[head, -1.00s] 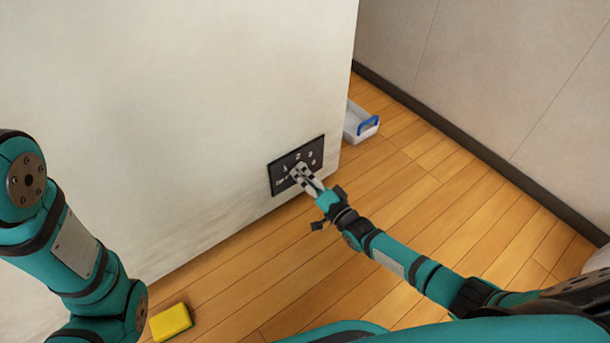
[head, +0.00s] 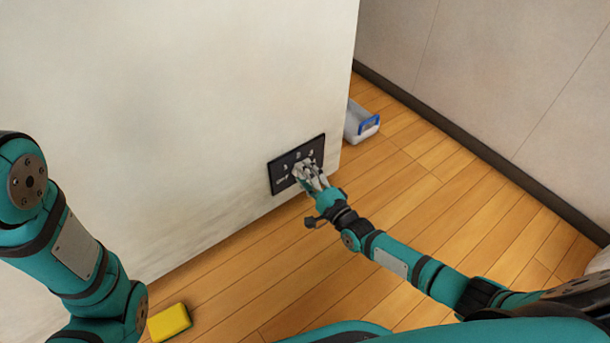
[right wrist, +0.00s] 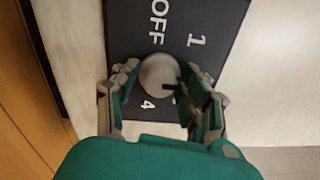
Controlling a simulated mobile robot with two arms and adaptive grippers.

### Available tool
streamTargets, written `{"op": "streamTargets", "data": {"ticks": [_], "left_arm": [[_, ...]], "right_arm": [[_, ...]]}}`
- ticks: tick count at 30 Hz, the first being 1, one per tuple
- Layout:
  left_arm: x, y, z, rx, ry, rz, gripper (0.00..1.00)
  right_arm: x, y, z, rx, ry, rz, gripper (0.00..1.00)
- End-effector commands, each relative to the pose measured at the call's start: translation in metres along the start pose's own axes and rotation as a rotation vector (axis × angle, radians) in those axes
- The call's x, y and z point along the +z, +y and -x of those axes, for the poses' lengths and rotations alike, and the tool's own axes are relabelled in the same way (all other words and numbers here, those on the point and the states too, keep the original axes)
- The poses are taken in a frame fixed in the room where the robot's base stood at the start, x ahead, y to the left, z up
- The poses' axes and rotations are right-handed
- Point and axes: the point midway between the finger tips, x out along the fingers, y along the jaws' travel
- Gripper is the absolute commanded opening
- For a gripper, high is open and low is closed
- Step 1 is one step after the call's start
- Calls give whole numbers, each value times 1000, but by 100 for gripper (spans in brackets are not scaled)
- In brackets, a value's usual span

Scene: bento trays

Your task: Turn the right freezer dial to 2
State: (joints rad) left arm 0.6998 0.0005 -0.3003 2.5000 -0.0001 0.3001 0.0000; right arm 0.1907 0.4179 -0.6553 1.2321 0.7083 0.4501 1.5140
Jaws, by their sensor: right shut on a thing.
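The dark dial panel (head: 275,179) is low on the white freezer front. It also shows in the right wrist view (right wrist: 188,18), with OFF, 1 and 4 readable. The numbers 2 and 3 are hidden or unclear behind the fingers in the wrist view. My right gripper (head: 306,175) is at the panel, its fingers (right wrist: 160,90) shut on the knob from both sides. My left arm shows at the left, but its gripper is out of view.
A yellow block (head: 170,322) lies on the wooden floor near my left arm. A clear bin with a blue handle (head: 359,124) stands past the freezer's right edge.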

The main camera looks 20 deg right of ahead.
Motion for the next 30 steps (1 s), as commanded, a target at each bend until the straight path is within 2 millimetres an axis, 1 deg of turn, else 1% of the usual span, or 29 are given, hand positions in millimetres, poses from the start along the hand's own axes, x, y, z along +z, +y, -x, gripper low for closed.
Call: {"op": "streamTargets", "data": {"ticks": [13,14,16,25,28,30], "left_arm": [[0,0,0,0,0,0,40],[0,0,0,0,0,0,40],[0,0,0,0,0,0,40],[0,-1,0,-4,-2,0,40],[0,-1,0,-3,-2,0,40],[0,-1,0,-3,-1,0,40]], "right_arm": [[0,1,1,2,0,-10,12],[0,1,1,2,0,-10,46],[0,1,1,1,0,-10,55],[0,1,2,1,0,-9,55],[0,2,12,3,1,-10,55],[0,2,23,4,1,-9,55]]}}
